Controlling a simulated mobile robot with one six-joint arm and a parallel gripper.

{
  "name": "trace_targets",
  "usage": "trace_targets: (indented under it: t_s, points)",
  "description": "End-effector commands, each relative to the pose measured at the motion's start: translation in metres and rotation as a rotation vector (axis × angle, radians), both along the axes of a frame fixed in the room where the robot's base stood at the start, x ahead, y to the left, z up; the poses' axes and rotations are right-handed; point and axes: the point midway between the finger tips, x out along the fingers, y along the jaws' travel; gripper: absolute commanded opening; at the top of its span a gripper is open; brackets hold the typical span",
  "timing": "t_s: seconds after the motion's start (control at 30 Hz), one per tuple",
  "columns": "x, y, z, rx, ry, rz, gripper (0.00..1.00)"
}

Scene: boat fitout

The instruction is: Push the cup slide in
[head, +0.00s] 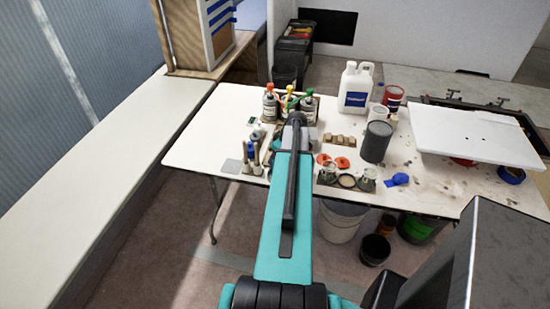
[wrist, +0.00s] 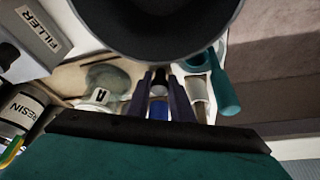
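My gripper (wrist: 160,78) shows in the wrist view as two dark fingers with a gap between them. A small dark-and-silver piece and a blue piece (wrist: 158,108) lie in line with the gap; I see no clear grip on them. In the head view my arm reaches over the table and hides its own gripper. I cannot pick out the cup slide for certain. Pale cup-like shapes (wrist: 201,92) stand right of the fingers in the wrist view, beside a teal handle-like piece (wrist: 226,85). Two clear cups (head: 327,173) (head: 366,180) stand near the table's front edge.
The white table (head: 200,145) holds resin bottles (head: 269,104), a white jug (head: 355,88), a grey can (head: 376,141) and a white board (head: 470,137). A filler box (wrist: 38,38) is left in the wrist view. A large dark round shape (wrist: 155,25) fills its top.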

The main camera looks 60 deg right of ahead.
Motion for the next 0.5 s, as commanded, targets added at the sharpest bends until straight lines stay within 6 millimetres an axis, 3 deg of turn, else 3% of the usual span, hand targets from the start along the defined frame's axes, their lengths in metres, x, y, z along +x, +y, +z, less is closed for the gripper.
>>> trace_targets:
  t_s: [0.27, 0.5]
  points:
    - [0.0, -0.001, 0.0, 0.001, 0.0, -0.001, 0.0]
    - [0.006, -0.019, -0.001, -0.001, 0.0, -0.001, 0.0]
